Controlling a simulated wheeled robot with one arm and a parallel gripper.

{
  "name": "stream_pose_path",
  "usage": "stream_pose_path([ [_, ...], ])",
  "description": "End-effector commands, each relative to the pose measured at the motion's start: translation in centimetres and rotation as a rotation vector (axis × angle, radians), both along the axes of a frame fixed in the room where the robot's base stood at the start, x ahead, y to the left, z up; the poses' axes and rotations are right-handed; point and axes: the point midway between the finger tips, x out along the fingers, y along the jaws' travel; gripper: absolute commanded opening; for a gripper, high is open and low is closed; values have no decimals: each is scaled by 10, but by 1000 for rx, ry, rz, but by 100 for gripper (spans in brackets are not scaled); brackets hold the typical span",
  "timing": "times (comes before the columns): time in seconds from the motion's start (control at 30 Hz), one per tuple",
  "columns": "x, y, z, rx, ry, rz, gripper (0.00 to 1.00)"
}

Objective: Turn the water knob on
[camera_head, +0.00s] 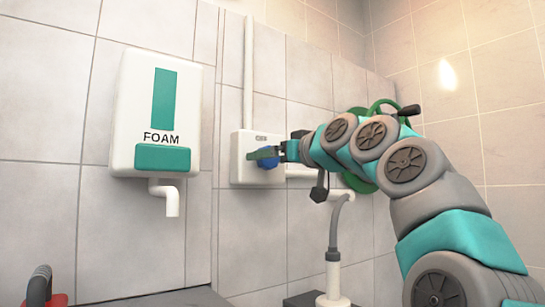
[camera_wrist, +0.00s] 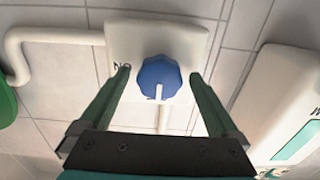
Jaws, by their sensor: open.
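The water knob is a blue, scalloped dial (camera_head: 268,162) on a white wall box (camera_head: 240,172), left of centre in the head view. In the wrist view the knob (camera_wrist: 159,77) is in the middle, and its white pointer mark faces the bottom of the picture. The box (camera_wrist: 195,35) carries small dark lettering, partly hidden by a finger. My gripper (camera_head: 265,153) is open at the knob, and its green fingers (camera_wrist: 160,76) stand on either side of it. A gap shows between each finger and the knob; I cannot tell the depth.
A white foam dispenser (camera_head: 125,110) hangs on the tiled wall left of the box and shows at the right of the wrist view (camera_wrist: 285,110). A white pipe (camera_head: 249,70) rises above the box. A green hose reel (camera_head: 382,108) is behind my arm. A grey hose (camera_head: 336,222) hangs below.

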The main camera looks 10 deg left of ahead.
Motion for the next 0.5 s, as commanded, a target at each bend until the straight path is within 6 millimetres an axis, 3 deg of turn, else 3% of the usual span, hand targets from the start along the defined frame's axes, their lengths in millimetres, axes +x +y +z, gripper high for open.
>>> stream_pose_path([
  [0.17,0,0,0,1,-1,0,97],
  [0.5,0,0,0,1,-1,-1,59],
])
